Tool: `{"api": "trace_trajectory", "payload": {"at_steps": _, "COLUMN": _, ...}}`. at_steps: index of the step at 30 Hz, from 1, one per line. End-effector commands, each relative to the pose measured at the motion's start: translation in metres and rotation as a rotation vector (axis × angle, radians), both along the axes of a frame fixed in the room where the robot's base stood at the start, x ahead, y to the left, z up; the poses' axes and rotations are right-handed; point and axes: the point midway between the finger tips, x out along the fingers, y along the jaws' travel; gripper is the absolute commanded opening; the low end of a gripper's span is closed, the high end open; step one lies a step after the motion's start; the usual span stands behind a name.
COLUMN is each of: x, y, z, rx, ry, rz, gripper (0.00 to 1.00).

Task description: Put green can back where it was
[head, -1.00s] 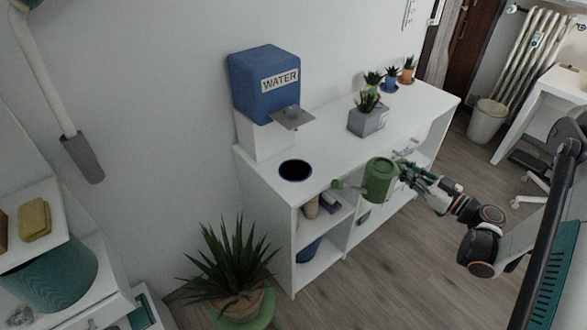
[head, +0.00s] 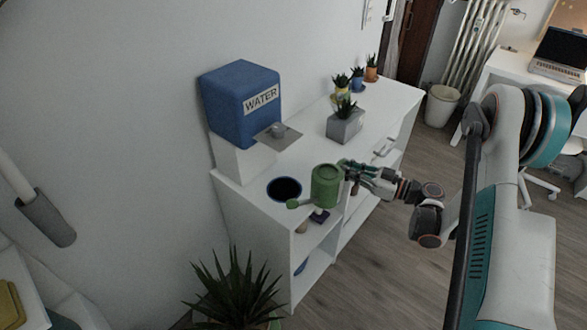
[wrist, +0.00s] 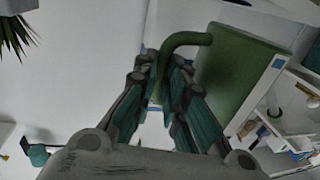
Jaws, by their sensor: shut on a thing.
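The green can (head: 327,186) is a watering can with a spout pointing left in the head view. It is held in the air in front of the white shelf desk (head: 382,112), near its front edge. My gripper (head: 347,170) is at the can's right side, shut on its handle. In the wrist view the can (wrist: 236,75) shows large, with its curved handle between the fingers of my gripper (wrist: 165,85).
A large spiky plant (head: 236,292) stands at the near left. Open shelves below hold small items. Wooden floor lies free to the right.

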Motion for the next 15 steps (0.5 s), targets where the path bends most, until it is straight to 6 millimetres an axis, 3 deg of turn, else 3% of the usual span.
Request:
{"api": "trace_trajectory", "payload": {"at_steps": 6, "x": 0.024, "y": 0.052, "z": -0.002, "rx": 0.001, "ry": 0.0, "rz": 0.005, "gripper": 0.0}}
{"api": "trace_trajectory", "payload": {"at_steps": 15, "x": 0.053, "y": 0.108, "z": -0.002, "rx": 0.001, "ry": 0.0, "rz": 0.003, "gripper": 0.0}}
